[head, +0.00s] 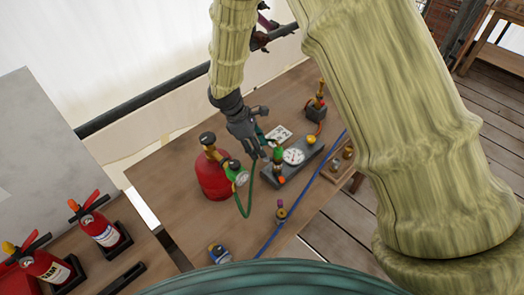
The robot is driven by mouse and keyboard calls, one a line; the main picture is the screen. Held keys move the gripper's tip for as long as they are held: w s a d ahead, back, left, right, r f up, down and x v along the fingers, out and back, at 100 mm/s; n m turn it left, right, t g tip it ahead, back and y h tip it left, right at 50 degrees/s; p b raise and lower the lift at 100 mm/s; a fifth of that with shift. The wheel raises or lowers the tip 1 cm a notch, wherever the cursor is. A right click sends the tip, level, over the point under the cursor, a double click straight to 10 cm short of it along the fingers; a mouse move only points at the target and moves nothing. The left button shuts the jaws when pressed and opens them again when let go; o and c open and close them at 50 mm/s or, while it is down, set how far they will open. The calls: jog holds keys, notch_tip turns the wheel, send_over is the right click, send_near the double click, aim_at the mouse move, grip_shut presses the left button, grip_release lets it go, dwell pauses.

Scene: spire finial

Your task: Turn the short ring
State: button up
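My gripper (263,147) reaches down over the table from the upper left, beside a dark grey block-shaped fixture (303,161). On this fixture are a green upright part (278,154), a white round dial (293,156) and a yellow knob (311,140). An orange piece (281,179) sits at its near end. The fingertips are close to the green part; I cannot tell whether they touch it. The finger gap is too small to read. I cannot tell which part is the short ring.
A red cylinder (211,178) with a gauge (241,178) and green hose stands left of the fixture. A blue hose (300,195) crosses the wooden table (175,170). A small purple-topped fitting (281,212) and a wooden tray (337,172) are nearby. Fire extinguishers (101,231) stand lower left.

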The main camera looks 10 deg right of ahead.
aim_at(267, 159)
jog(key=shift+p+x, duration=0.5)
jog(key=shift+x, duration=1.5)
grip_shut()
